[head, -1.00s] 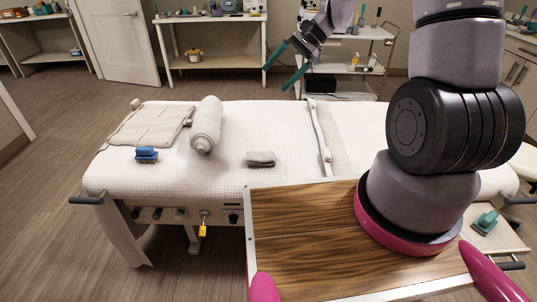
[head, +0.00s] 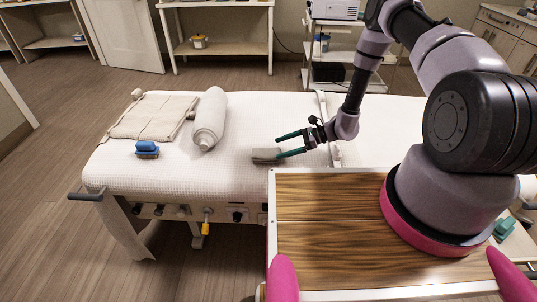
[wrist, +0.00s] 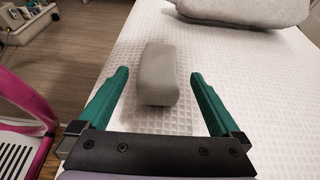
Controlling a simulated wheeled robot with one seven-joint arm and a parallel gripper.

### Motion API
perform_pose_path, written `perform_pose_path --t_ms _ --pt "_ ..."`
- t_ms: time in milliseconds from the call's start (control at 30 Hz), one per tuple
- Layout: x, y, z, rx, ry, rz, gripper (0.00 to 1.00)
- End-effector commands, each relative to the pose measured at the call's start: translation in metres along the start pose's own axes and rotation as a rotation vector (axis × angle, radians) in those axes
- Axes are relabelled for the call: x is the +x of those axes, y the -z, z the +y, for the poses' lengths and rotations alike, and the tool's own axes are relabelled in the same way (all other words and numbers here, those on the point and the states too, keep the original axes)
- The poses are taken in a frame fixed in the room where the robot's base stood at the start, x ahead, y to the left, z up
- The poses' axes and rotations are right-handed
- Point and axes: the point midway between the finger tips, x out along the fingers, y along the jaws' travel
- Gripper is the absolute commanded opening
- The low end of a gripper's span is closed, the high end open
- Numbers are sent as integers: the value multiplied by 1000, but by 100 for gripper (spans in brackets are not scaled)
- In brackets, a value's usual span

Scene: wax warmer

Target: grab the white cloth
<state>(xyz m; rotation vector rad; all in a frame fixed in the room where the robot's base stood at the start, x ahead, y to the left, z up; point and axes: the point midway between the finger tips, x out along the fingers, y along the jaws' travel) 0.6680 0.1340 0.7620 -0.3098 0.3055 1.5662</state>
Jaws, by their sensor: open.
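A small folded cloth (head: 265,156), off-white to grey, lies on the white waffle-textured bed (head: 225,175) near its front edge. My gripper (head: 279,146) has its two green fingers spread and pointing left, with the tips at the cloth in the head view. In the wrist view the cloth (wrist: 158,72) shows ahead, between the lines of the two open fingers, with bare bed on either side of it. No finger visibly touches it. I cannot tell how high the fingers are above the bed.
A rolled towel (head: 210,118) lies left of the cloth, beyond it in the wrist view. A beige folded mat (head: 150,117) and a blue brush (head: 147,148) lie farther left. My wooden-topped base stands against the bed's front. The bed around the cloth is clear.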

Motion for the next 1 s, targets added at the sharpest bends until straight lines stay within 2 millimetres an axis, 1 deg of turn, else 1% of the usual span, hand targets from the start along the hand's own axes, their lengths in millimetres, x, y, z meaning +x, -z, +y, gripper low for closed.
perform_pose_path --t_ms 33,200,467,733,800,967,1000 --pt "10 0 1 -1 -3 -1 100" --pt "34 0 1 -2 -4 1 100" --pt "51 -1 2 -2 -4 1 100" --pt "89 -1 2 -3 -4 1 100" --pt "93 -1 2 -1 -2 1 100" --pt "94 -1 1 -1 -1 1 100" --pt "94 -1 1 -1 -1 1 96"
